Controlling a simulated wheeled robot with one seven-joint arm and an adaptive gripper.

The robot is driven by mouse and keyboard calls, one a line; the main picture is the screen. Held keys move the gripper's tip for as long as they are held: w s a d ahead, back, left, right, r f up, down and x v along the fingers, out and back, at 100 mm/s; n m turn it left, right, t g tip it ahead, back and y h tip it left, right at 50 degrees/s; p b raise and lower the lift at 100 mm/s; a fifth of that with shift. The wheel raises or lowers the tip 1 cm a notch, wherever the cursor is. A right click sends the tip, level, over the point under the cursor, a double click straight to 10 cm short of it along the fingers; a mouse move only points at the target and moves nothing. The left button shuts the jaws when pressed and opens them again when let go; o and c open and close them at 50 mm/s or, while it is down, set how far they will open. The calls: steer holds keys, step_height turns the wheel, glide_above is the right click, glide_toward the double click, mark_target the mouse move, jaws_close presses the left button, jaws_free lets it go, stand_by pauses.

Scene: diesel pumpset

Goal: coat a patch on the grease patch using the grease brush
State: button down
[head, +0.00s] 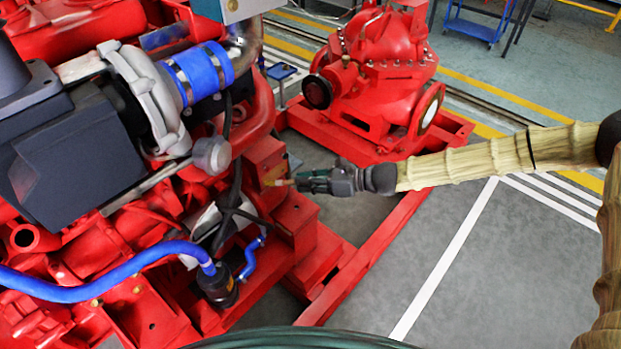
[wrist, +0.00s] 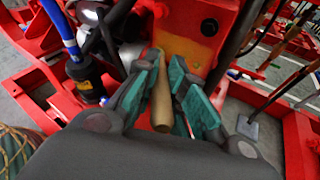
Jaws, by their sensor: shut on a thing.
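My gripper (head: 312,182) reaches in from the right toward a red block on the engine's side. In the wrist view its teal fingers (wrist: 170,95) are shut on the grease brush (wrist: 162,108), whose tan wooden handle lies between them. The brush's front end (head: 281,182) points left at the block in the head view. The grease patch (head: 275,173) appears as a yellowish area on the block's face. It shows as an orange-yellow area (wrist: 181,46) just beyond the brush in the wrist view. I cannot tell whether the bristles touch it.
The red engine (head: 120,230) with a blue hose (head: 110,283) and black cables fills the left. A red pump (head: 385,70) stands behind my arm. The red base frame (head: 365,278) runs below. Grey floor (head: 490,270) is clear at the right.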

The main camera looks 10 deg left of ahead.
steer(key=w+d+r+p, duration=0.1)
steer(key=w+d, duration=0.4)
steer(key=w, duration=0.2)
steer(key=shift+w+r, duration=0.2)
steer(key=shift+w, duration=0.2)
stand_by(1.7)
steer(key=s+a, duration=0.6)
steer(key=s, duration=0.3)
stand_by(1.4)
steer(key=shift+d, duration=0.2)
steer(key=shift+s+d+p, duration=0.3)
steer(key=shift+s+d, duration=0.25)
steer(key=shift+d, duration=0.25)
steer(key=shift+s+d+p, duration=0.35)
steer(key=shift+s+d, duration=0.2)
steer(key=shift+d, duration=0.2)
steer(key=shift+s+d+p, duration=0.3)
steer(key=shift+s+d, duration=0.25)
steer(key=shift+d, duration=0.25)
